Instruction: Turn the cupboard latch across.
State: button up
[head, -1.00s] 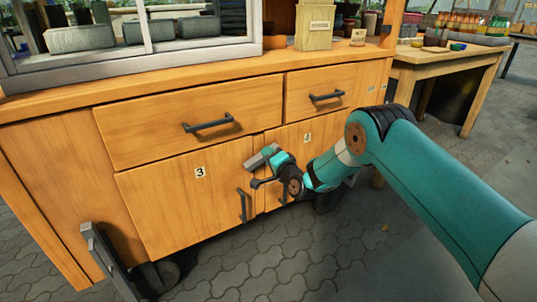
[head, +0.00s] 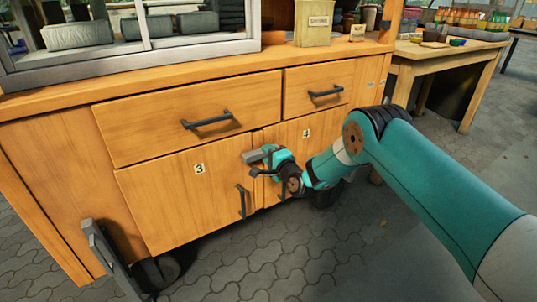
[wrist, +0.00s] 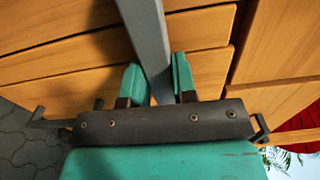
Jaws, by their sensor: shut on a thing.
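The cupboard has two lower doors, door 3 (head: 170,195) on the left and door 4 (head: 312,127) on the right. The latch, a grey flat bar (head: 250,157), sits near the upper part of the seam between them. It is partly covered by my gripper (head: 264,162). In the wrist view the grey bar (wrist: 146,35) runs down between the two teal fingers of my gripper (wrist: 160,80), which is shut on it. The bar's pivot and its far end cannot be made out clearly.
A dark handle (head: 240,203) stands on door 3 just below and left of my gripper. Drawers with dark handles (head: 207,122) are above. A wooden table (head: 452,58) stands at the right. Paved floor (head: 300,265) in front is open.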

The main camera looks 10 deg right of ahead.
jog(key=o, duration=0.9)
jog(key=shift+s+d, duration=0.1)
jog(key=shift+s, duration=0.05)
jog(key=b+v, duration=0.1)
jog(key=v, duration=0.3)
jog(key=b+v, duration=0.1)
jog(key=v, duration=0.3)
jog(key=b+v, duration=0.2)
jog(key=v, duration=0.1)
jog(key=shift+s+d+f, duration=0.3)
jog(key=shift+f, duration=0.1)
jog(key=b+v, duration=0.1)
jog(key=b, duration=0.2)
jog(key=b+v, duration=0.2)
jog(key=b, duration=0.2)
jog(key=b+v, duration=0.2)
jog(key=b, duration=0.1)
jog(key=shift+s+r+b, duration=0.25)
jog(key=shift+r+b, duration=0.05)
jog(key=shift+r, duration=0.05)
